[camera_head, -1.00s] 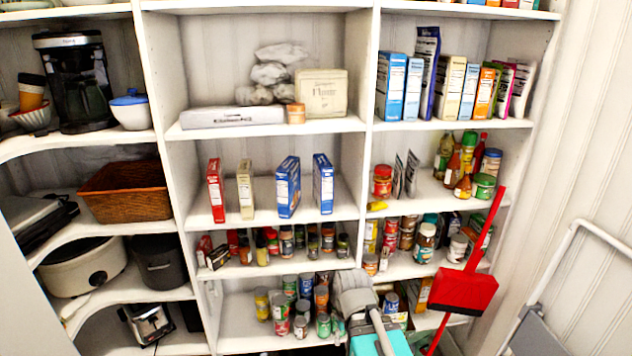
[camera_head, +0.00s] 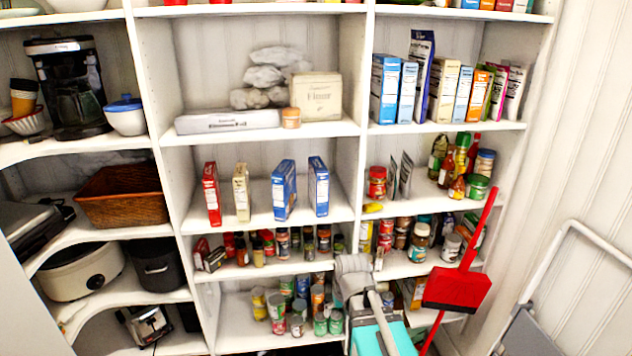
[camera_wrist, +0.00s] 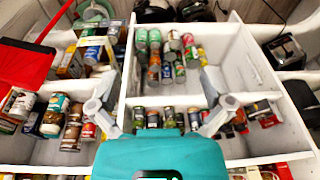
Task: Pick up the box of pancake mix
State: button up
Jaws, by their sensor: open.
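Four upright boxes stand apart on the middle shelf in the head view: a red box (camera_head: 212,193), a cream box (camera_head: 241,192), a blue box (camera_head: 283,189) and another blue box (camera_head: 318,186). Their print is too small to read, so I cannot tell which one is pancake mix. More boxes stand on the upper right shelf, including a blue box (camera_head: 385,88) and a cream box (camera_head: 446,91). My gripper (camera_wrist: 160,108) is open and empty in the wrist view, its fingers spread in front of small spice jars. My arm shows below and right of the middle-shelf boxes in the head view.
Small jars (camera_head: 283,243) fill the shelf below, and cans (camera_head: 277,310) stand under that. A red dustpan (camera_head: 456,288) and a folding step ladder (camera_head: 530,325) are at the right. White dividers (camera_head: 359,170) separate the bays. There is free room around the middle-shelf boxes.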

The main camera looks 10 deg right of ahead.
jog(key=w+d+r+t+p, duration=0.1)
jog(key=w+r+t+p, duration=1)
jog(key=w+r, duration=1.6)
notch_tip(320, 180, up, 3)
jog(key=p, duration=0.6)
jog(key=shift+w+d+n+t+y, duration=0.15)
jog(key=shift+w+n+t+y, duration=0.15)
jog(key=shift+y, duration=0.1)
jog(key=b, duration=0.3)
send_near(319, 164)
jog(key=x, duration=0.4)
jog(key=shift+f, duration=0.15)
jog(key=shift+w, duration=0.2)
jog(key=shift+b+x, duration=0.8)
jog(key=shift+x, duration=1.8)
